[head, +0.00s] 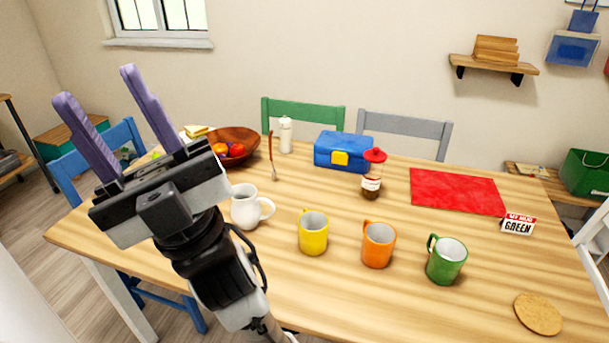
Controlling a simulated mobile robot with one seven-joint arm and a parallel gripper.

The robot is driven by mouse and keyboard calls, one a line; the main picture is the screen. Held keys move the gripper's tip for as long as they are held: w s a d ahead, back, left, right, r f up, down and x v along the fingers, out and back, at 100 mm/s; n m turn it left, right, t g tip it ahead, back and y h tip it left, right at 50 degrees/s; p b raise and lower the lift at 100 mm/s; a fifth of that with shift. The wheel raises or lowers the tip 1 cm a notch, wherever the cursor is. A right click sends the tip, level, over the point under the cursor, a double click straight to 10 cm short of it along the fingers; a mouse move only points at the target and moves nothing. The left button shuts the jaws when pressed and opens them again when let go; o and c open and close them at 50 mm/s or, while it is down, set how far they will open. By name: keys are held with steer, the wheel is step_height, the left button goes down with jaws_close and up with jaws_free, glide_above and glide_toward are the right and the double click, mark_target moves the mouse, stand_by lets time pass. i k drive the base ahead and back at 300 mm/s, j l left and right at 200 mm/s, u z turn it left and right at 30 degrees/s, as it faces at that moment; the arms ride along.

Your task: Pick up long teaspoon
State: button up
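A long, thin brown piece with a greyish lower end (272,157), which looks like the long teaspoon, is on the table (330,290), right of the wooden bowl. I cannot tell whether it lies flat or stands. My gripper (97,84) is at the left of the view with its two purple fingers pointing up and spread apart. It is open and empty, in front and left of the teaspoon, apart from it.
The wooden bowl (240,140) holds fruit. A white pepper mill (286,136), blue box (342,151) and red-topped jar (372,176) stand nearby. White (245,208), yellow (312,235), orange (378,246) and green (446,262) mugs stand nearer. A red mat (456,190) lies right.

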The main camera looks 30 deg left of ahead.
mark_target(274, 173)
steer(key=j+u, duration=0.5)
steer(key=j, duration=1.15)
steer(key=i, duration=0.55)
